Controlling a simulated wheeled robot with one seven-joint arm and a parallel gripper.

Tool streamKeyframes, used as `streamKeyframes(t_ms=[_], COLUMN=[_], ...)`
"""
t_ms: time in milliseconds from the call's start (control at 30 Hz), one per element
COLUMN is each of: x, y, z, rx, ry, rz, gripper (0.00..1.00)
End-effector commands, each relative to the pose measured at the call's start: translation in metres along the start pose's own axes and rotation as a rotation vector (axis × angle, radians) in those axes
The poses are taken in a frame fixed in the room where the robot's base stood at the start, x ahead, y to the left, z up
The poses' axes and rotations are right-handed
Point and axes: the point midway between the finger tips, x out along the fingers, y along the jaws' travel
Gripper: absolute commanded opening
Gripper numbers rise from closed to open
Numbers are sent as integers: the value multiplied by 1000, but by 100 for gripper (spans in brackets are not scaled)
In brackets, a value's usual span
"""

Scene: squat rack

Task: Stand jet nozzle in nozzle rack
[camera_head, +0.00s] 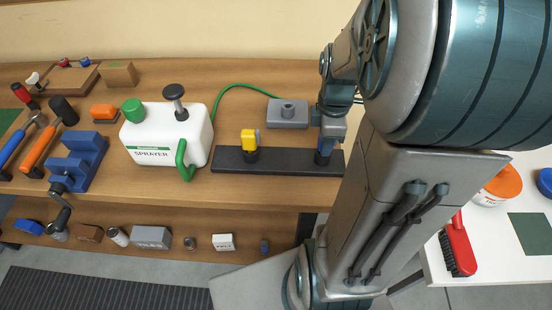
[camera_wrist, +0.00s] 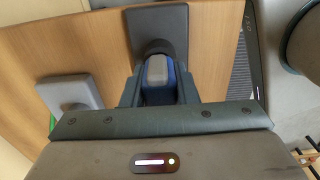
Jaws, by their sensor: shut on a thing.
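The blue-and-grey jet nozzle (camera_wrist: 157,72) is held between the fingers of my gripper (camera_wrist: 158,92), which is shut on it. The wrist view shows a dark round socket (camera_wrist: 155,47) on the rack (camera_wrist: 176,17) right at the nozzle's far end. I cannot tell how deep the nozzle sits in it. A yellow nozzle (camera_head: 249,140) stands in the rack's left socket (camera_head: 251,156).
A grey block with a stub (camera_head: 288,113) lies behind the rack, and the white sprayer (camera_head: 167,135) with a green hose stands left of it. A blue vise (camera_head: 80,160) and hammers are farther left. Bare bench lies in front of the rack.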

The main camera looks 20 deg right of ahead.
Motion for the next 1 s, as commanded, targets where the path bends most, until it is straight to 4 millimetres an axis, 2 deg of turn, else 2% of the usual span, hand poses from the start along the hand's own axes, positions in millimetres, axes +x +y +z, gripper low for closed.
streamKeyframes(t_ms=[367, 400, 467, 667, 700, 733, 933, 967, 1000], x=[4, 4, 4, 4, 4, 4, 4, 4, 4], y=[0, 0, 0, 0, 0, 0, 0, 0, 0], z=[0, 0, 0, 0, 0, 0, 0, 0, 0], rx=[0, 0, 0, 0, 0, 0, 0, 0, 0], ry=[0, 0, 0, 0, 0, 0, 0, 0, 0], rz=[-1, 0, 0, 0, 0, 0, 0, 0, 0], gripper=[0, 38, 52, 52, 63, 70, 70, 76, 87])
